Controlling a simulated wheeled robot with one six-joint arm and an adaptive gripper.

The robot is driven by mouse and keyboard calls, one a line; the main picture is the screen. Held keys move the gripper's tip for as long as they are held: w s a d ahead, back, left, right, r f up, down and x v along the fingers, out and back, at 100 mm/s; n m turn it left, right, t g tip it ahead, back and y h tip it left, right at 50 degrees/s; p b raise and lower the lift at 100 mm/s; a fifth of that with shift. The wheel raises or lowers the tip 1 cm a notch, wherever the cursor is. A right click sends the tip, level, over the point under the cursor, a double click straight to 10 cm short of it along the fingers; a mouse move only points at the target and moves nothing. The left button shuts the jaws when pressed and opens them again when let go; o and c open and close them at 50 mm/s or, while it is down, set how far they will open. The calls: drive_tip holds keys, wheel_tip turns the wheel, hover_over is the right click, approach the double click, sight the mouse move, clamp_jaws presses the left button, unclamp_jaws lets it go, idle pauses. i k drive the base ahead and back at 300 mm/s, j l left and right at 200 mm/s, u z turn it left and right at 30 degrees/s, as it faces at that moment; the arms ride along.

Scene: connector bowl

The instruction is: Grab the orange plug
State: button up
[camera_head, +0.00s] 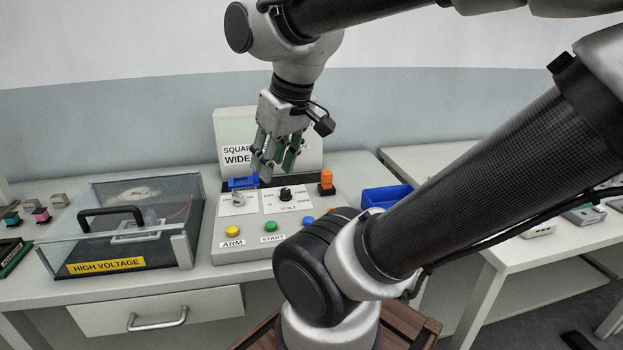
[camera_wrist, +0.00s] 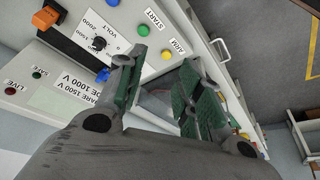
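The orange plug (camera_head: 326,180) stands upright at the right back of the grey control panel, beside the VOLT knob.
The control panel (camera_head: 215,252) carries knobs and coloured buttons. A clear HIGH VOLTAGE box (camera_head: 75,240) with a black handle stands at left. A blue bin (camera_head: 386,196) is right of the panel. A sign stands behind.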

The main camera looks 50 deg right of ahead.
sight(326, 177)
drive_tip(key=l+z, duration=0.1)
drive_tip(key=z, duration=0.3)
drive_tip(key=l+z, duration=0.1)
drive_tip(key=z, duration=0.25)
